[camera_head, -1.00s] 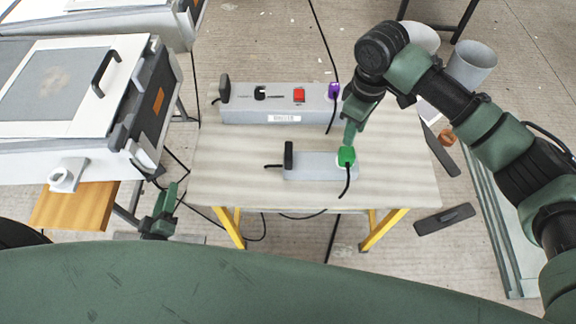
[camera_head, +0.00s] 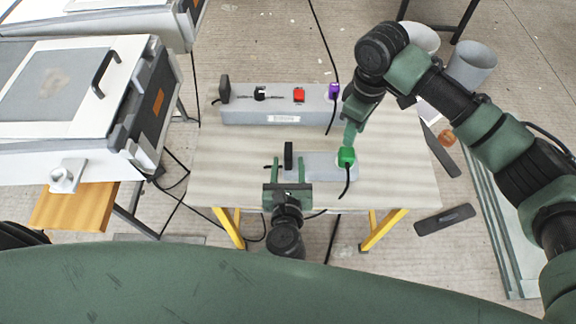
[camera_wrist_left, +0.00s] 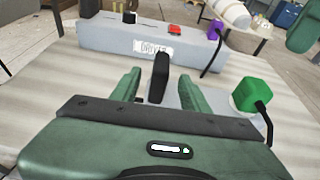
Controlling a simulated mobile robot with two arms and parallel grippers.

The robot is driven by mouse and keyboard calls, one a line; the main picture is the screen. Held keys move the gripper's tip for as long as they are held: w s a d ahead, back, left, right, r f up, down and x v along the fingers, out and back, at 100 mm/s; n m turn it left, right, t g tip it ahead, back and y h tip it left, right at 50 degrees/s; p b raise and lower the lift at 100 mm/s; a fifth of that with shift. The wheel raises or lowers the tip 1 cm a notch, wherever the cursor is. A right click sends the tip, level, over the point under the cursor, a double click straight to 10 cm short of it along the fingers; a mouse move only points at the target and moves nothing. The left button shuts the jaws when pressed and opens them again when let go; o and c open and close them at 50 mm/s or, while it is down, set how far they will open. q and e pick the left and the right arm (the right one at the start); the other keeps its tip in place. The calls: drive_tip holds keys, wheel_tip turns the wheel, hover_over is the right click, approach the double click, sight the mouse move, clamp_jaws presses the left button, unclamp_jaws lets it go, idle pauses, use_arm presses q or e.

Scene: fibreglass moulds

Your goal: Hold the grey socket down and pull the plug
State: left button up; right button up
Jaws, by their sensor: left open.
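The grey socket (camera_head: 325,166) lies on the table toward its front edge. A black upright piece (camera_head: 288,155) stands at its left end and a green plug (camera_head: 347,157) with a black cable sits at its right end. My left gripper (camera_head: 288,168) is open at the socket's left end. In the left wrist view, the black upright piece (camera_wrist_left: 160,78) shows between the open fingers, and the green plug (camera_wrist_left: 251,95) is to their right. My right gripper (camera_head: 350,134) points down at the green plug from behind; its finger gap cannot be made out.
A larger grey box (camera_head: 275,112) at the table's back carries a black plug (camera_head: 224,89), a red switch (camera_head: 299,95) and a purple plug (camera_head: 334,90). Cables hang over the table (camera_head: 400,170) edges. A white case (camera_head: 70,90) stands at left.

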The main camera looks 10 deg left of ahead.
sight(346, 157)
use_arm(q)
drive_tip(key=shift+w+f, duration=0.1)
drive_tip(key=shift+f, duration=0.15)
drive_tip(key=x, duration=0.7)
drive_tip(key=shift+w+a+f, duration=0.1)
drive_tip(key=shift+w+f, duration=0.05)
clamp_jaws()
idle(1.0)
use_arm(e)
drive_tip(key=o, duration=0.6)
drive_tip(key=shift+c, duration=0.2)
drive_tip(key=m, duration=0.2)
drive_tip(key=f+m, duration=0.1)
drive_tip(key=m, duration=0.2)
drive_tip(key=shift+f, duration=0.1)
drive_tip(key=m, duration=0.2)
drive_tip(key=f+m, duration=0.1)
drive_tip(key=m, duration=0.2)
drive_tip(key=shift+m, duration=0.3)
